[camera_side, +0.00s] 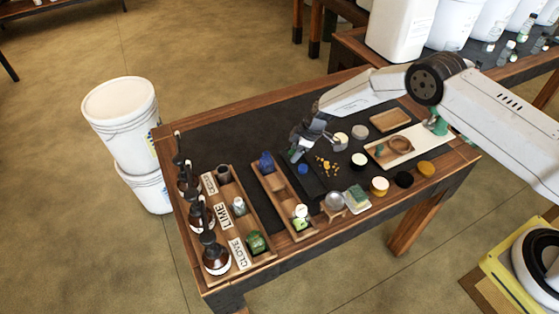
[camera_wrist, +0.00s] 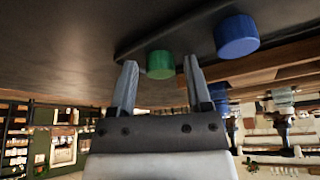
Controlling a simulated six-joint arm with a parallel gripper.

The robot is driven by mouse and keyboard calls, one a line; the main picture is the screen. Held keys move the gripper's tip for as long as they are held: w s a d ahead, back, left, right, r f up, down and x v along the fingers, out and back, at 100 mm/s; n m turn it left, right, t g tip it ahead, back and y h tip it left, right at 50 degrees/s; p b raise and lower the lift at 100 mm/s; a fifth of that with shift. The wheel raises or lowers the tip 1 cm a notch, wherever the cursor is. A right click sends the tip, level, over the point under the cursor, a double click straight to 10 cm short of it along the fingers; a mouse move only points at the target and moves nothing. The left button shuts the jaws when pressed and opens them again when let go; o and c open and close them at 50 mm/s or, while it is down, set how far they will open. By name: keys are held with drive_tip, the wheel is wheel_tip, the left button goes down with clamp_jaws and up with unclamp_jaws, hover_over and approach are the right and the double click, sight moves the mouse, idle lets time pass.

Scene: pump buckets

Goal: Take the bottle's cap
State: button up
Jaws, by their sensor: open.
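My gripper (camera_side: 296,150) is open and low over the dark mat, near its middle. In the wrist view its two fingers (camera_wrist: 161,64) point toward a green cap (camera_wrist: 160,65), which shows between the fingertips; I cannot tell how far beyond them it is. A blue cap (camera_wrist: 236,37) stands to the right of the green one, outside the fingers. A blue cap (camera_side: 303,169) also shows on the mat in the side view, just below my gripper. I do not make out the green cap there. A small white bottle with green on it (camera_side: 301,213) stands in the narrow wooden tray.
Brown pump bottles (camera_side: 216,256) line the table's left edge beside a labelled wooden tray (camera_side: 264,258). The narrow tray (camera_side: 270,189) holds a blue object (camera_side: 266,162). Yellow bits (camera_side: 327,165), several round lids and a small wooden tray (camera_side: 390,120) lie to the right.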

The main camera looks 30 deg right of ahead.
drive_tip(key=shift+c, duration=0.2)
clamp_jaws()
drive_tip(key=shift+r, duration=0.1)
drive_tip(key=shift+r, duration=0.1)
drive_tip(key=shift+r, duration=2.85)
